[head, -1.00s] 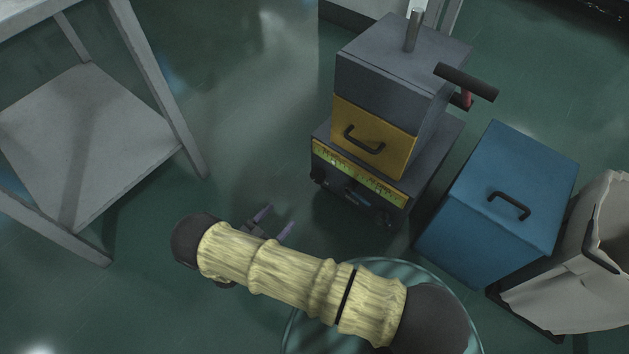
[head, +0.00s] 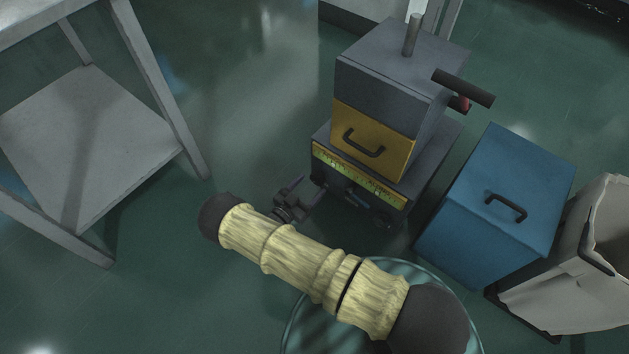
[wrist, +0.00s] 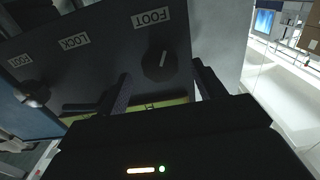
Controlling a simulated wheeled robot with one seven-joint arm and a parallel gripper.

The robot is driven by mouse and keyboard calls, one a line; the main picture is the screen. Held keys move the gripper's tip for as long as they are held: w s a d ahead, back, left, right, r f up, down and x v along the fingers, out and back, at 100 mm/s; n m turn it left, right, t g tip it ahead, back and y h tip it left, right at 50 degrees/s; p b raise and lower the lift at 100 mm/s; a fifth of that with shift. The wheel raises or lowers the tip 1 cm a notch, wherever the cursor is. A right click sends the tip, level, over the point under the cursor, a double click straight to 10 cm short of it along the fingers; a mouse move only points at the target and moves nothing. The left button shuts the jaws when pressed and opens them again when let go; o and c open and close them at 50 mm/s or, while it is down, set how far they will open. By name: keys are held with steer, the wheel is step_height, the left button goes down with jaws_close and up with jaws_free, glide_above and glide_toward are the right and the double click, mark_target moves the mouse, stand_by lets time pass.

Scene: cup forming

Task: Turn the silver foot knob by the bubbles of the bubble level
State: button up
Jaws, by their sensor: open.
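The dark-grey machine (head: 400,70) has a low front panel with labels reading FOOT, LOCK and FOOT in the wrist view. A dark round knob (wrist: 160,60) with a pale pointer line sits by the right FOOT label. A shinier, silvery knob (wrist: 33,94) sits by the other FOOT label at far left. The yellow-green level strip (head: 358,172) runs above the panel; its bubbles are too small to read. My gripper (wrist: 161,70) is open, its fingers on either side of the dark knob; contact cannot be told. In the head view my gripper (head: 308,188) is at the machine's left front corner.
A yellow drawer (head: 372,135) with a black handle is above the strip. A blue box (head: 500,200) and a pale bin (head: 570,285) stand at right. A grey shelved table (head: 90,140) stands at left. Green floor is free between the table and machine.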

mark_target(315, 181)
steer(key=shift+x, duration=1.65)
steer(key=c, duration=1)
steer(key=shift+m+p, duration=0.35)
steer(key=shift+m, duration=0.55)
steer(key=shift+a, duration=0.1)
steer(key=o, duration=1)
